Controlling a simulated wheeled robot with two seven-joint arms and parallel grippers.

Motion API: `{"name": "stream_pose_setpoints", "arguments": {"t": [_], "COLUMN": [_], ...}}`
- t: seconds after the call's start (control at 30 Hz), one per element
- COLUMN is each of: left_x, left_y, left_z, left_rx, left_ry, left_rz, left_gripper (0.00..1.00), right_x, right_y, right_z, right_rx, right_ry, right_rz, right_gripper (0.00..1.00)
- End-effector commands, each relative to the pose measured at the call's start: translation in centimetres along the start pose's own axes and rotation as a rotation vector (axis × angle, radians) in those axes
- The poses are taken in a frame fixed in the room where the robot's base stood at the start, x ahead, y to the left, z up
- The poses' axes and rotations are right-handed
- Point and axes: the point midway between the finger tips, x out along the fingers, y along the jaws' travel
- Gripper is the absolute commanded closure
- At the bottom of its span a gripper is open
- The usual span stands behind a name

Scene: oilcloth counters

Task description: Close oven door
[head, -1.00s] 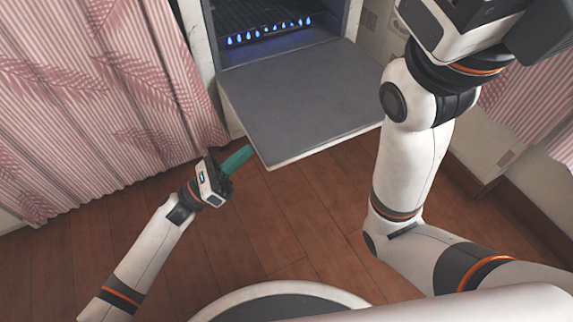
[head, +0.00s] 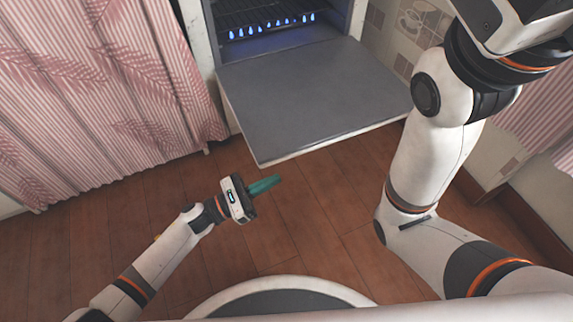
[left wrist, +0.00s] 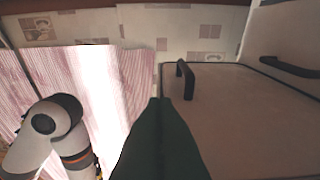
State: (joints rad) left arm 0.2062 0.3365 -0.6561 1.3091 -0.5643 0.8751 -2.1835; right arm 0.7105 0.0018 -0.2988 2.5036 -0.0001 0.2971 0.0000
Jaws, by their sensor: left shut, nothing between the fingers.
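The oven door (head: 310,100) is swung down wide open, its grey inner face up, in front of the oven (head: 270,35). My left gripper (head: 277,180) has teal fingers held together and empty. In the head view it is just below the door's front edge, near its left front corner, apart from it. In the left wrist view its dark green fingers (left wrist: 160,103) point at a pale panel (left wrist: 245,120) with a dark handle (left wrist: 185,80); I cannot tell whether they touch. My right arm shows at the upper right, its fingers out of frame.
Blue flames (head: 270,28) burn under a rack inside the oven. A pink striped curtain (head: 90,90) hangs left of the oven. A second dark handle (left wrist: 290,66) shows in the left wrist view. The wooden floor (head: 310,225) before the door is clear.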

Motion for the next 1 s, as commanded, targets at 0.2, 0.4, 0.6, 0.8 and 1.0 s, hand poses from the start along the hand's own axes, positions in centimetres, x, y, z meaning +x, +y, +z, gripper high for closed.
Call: {"name": "stream_pose_setpoints", "arguments": {"t": [0.2, 0.4, 0.6, 0.8, 1.0], "left_x": [4.8, 5.1, 5.4, 5.5, 5.5], "left_y": [0.0, -0.1, -0.1, -0.1, 0.0], "left_z": [0.2, -2.7, -3.8, -3.9, -4.0], "left_rx": [0.002, 0.003, 0.001, -0.001, -0.003], "left_ry": [0.004, 0.0, -0.001, 0.0, 0.0], "left_rz": [0.003, 0.001, -0.001, -0.001, -0.002], "left_gripper": [1.0, 1.0, 1.0, 1.0, 1.0], "right_x": [-2.1, -2.4, -2.5, -2.5, -2.4], "right_y": [0.5, 0.5, 0.5, 0.5, 0.5], "right_z": [0.6, 0.5, 0.5, 0.5, 0.5], "right_rx": [0.003, 0.004, 0.004, 0.004, 0.003], "right_ry": [0.004, 0.01, 0.01, 0.011, 0.011], "right_rz": [-0.002, -0.003, -0.004, -0.004, -0.004], "right_gripper": [1.0, 1.0, 1.0, 1.0, 1.0]}}
